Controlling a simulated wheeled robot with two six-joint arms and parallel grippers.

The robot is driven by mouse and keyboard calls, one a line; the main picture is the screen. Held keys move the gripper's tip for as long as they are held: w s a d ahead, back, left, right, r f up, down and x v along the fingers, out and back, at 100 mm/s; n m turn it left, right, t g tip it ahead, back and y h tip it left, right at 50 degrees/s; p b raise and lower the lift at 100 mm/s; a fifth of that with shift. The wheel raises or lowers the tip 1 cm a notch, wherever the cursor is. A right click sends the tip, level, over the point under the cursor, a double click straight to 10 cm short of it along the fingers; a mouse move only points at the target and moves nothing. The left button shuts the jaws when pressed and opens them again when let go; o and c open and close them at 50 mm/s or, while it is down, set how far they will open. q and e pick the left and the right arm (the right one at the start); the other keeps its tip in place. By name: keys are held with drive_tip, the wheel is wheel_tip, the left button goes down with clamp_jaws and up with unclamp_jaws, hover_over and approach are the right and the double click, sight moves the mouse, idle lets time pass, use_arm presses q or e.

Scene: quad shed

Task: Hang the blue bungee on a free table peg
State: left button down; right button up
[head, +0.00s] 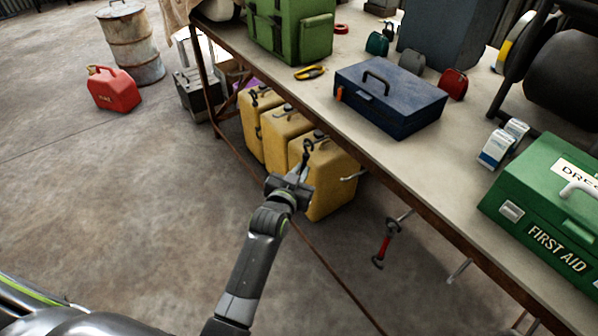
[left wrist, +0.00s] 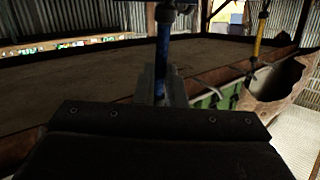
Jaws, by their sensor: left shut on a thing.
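My left gripper (head: 304,172) is shut on the blue bungee, beside the table's near edge and in front of the yellow cans. In the left wrist view the blue bungee (left wrist: 160,72) stands upright between the fingers, with a dark hook at its top. In the head view only the dark hook end (head: 308,147) shows clearly. A bare peg (head: 354,177) sticks out from the table (head: 330,112) just right of the gripper. A red bungee (head: 384,245) hangs from another peg (head: 405,215). A further bare peg (head: 458,271) is nearer me. My right gripper is out of view.
Several yellow cans (head: 326,190) stand under the table edge. A blue toolbox (head: 390,100) and a green first aid box (head: 550,205) are on top. A yellow bungee (left wrist: 258,40) hangs in the left wrist view. The floor at left is open.

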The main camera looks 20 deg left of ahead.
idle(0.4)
use_arm(q)
drive_tip(key=c, duration=1.4)
unclamp_jaws()
drive_tip(key=shift+c, duration=0.2)
drive_tip(key=shift+s, duration=0.1)
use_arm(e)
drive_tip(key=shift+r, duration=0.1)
